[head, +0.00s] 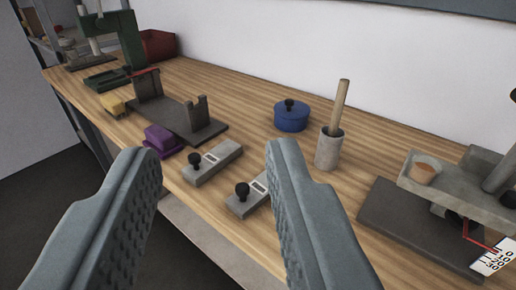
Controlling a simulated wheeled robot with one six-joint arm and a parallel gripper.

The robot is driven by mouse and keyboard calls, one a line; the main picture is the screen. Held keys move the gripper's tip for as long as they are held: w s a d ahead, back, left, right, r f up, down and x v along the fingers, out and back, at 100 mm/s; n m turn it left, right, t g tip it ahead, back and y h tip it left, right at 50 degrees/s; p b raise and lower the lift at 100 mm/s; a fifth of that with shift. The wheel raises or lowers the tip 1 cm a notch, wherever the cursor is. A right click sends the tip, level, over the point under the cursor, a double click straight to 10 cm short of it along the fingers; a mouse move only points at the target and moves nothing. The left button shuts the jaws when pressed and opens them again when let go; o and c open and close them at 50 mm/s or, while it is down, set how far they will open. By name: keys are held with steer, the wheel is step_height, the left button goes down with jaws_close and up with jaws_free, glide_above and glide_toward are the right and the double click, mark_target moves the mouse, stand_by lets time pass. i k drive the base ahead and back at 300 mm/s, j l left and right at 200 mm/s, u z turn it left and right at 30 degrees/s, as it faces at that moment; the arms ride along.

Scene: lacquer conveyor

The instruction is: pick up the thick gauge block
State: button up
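Two grey gauge blocks, each with a black knob and a pale label, lie near the table's front edge. The left gauge block (212,165) shows whole between my fingers. The right gauge block (245,206) is partly hidden behind my right finger. I cannot tell surely which is thicker. My gripper (212,153) is open and empty, its fingers wide apart in the foreground. It appears apart from both blocks.
A purple block (161,140) and a dark stand (175,118) are left of the blocks. A blue lidded pot (291,117) and a grey cup with a wooden rod (329,150) stand behind. A grey gauge stand (410,225) is at right. The wooden table (235,100) has free room at the back.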

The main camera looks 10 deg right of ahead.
mark_target(200, 169)
steer(key=j+z, duration=0.35)
steer(key=j, duration=1.45)
